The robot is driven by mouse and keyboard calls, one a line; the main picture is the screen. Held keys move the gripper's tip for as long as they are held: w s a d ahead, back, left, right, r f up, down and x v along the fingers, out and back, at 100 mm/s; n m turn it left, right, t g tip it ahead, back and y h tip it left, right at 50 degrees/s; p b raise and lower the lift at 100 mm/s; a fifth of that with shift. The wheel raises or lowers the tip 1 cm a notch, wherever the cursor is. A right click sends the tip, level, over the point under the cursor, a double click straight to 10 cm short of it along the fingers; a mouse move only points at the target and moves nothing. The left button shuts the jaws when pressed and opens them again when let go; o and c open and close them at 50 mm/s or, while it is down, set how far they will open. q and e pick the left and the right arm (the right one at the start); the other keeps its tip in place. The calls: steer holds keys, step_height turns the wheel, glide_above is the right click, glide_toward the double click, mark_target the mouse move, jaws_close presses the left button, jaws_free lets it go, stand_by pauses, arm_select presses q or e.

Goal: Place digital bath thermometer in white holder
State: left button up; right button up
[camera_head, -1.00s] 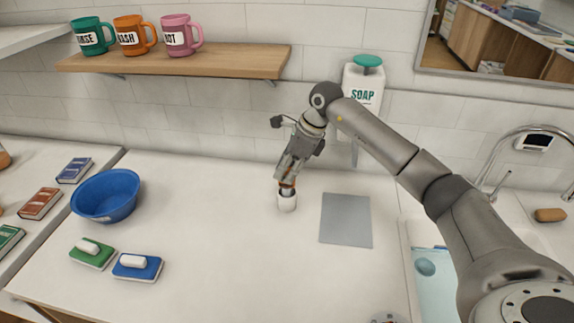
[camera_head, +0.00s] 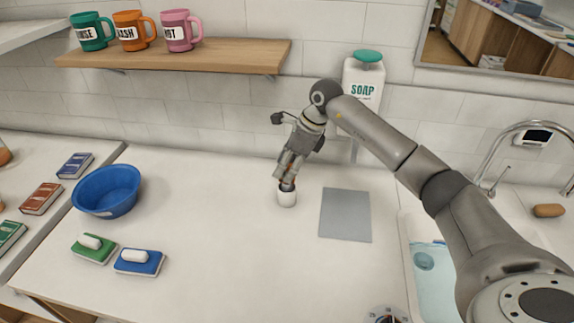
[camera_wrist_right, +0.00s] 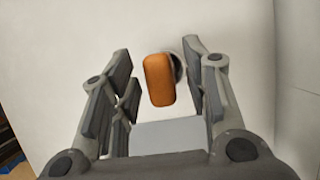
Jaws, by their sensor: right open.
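The white holder (camera_head: 287,198) is a small round cup standing upright on the white counter, left of a grey mat. The thermometer shows in the right wrist view as an orange rounded body (camera_wrist_right: 159,80) between the fingers. A dark round opening (camera_wrist_right: 180,68) shows partly behind it. In the head view its lower end appears to be in the holder's mouth, but the fingers hide most of it. My right gripper (camera_head: 286,178) is open just above the holder, its fingers apart on either side of the thermometer. My left gripper is not in view.
A grey mat (camera_head: 345,215) lies right of the holder, with the sink (camera_head: 428,262) beyond. A blue bowl (camera_head: 107,192) and two brushes, green (camera_head: 94,250) and blue (camera_head: 139,263), are left. The counter's middle is clear.

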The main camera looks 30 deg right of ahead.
steer(key=shift+r, duration=0.25)
steer(key=b+v, duration=0.3)
steer(key=v, duration=0.8)
steer(key=shift+d+r, duration=0.15)
steer(key=shift+r, duration=0.25)
steer(key=shift+r, duration=0.1)
